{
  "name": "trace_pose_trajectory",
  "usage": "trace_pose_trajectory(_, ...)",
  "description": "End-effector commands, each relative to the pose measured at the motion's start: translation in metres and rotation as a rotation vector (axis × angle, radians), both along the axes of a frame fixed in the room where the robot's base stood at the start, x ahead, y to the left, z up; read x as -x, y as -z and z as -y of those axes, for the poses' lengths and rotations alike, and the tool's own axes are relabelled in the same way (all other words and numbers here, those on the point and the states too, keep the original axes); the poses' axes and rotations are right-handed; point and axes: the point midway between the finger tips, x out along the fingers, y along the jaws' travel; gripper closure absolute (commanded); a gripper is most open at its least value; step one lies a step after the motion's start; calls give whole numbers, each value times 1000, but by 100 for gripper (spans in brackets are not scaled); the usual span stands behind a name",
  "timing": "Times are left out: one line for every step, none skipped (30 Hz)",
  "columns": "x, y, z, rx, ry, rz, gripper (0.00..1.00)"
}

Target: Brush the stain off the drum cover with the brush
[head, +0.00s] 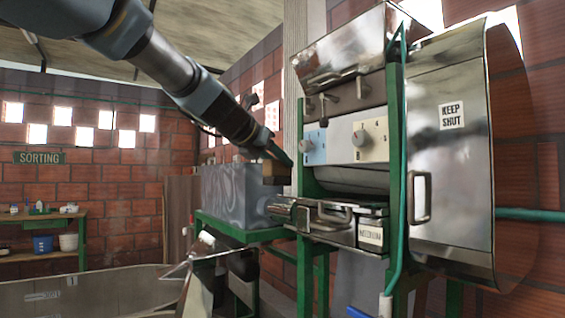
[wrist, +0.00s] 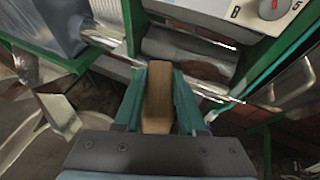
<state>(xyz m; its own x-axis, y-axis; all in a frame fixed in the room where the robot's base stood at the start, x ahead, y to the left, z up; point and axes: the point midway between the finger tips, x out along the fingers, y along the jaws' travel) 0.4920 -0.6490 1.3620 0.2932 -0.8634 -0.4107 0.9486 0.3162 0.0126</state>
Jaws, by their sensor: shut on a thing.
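My gripper (wrist: 158,82) is shut on the brush, with its two teal fingers on either side of the brush's brown wooden body (wrist: 158,100). No bristles show. In the head view my gripper (head: 279,157) comes in from the upper left, and the brush (head: 272,173) shows as a small brown block in front of the machine's left side. A curved grey metal surface (head: 350,181) lies below the dial panel, to the right of my gripper and apart from it. A large shiny curved cover (head: 450,150) labelled KEEP SHUT stands further right.
A grey box (head: 228,193) on a green stand is left of the machine. A dial panel (head: 372,141), green posts (head: 394,140) and a metal tray with a handle (head: 336,217) are close to my gripper. A workbench (head: 40,217) stands far left.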

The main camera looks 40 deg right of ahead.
Motion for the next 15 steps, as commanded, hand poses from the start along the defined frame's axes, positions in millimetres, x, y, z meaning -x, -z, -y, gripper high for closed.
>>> trace_pose_trajectory(0,-1,2,1,0,1,100)
trace_pose_trajectory(0,-1,3,1,1,1,100)
trace_pose_trajectory(1,0,5,0,1,0,100)
trace_pose_trajectory(1,0,7,0,1,0,100)
trace_pose_trajectory(1,0,9,-1,1,-1,100)
trace_pose_trajectory(1,0,13,0,1,-2,100)
trace_pose_trajectory(1,1,15,0,1,-2,100)
trace_pose_trajectory(1,1,18,0,1,-2,100)
trace_pose_trajectory(2,2,22,0,1,-2,100)
trace_pose_trajectory(2,2,25,-1,0,-2,100)
trace_pose_trajectory(2,2,28,-1,2,-1,100)
trace_pose_trajectory(3,2,32,0,2,0,100)
trace_pose_trajectory(3,2,34,0,2,0,100)
trace_pose_trajectory(3,3,37,-1,2,0,100)
trace_pose_trajectory(3,4,41,-1,1,0,100)
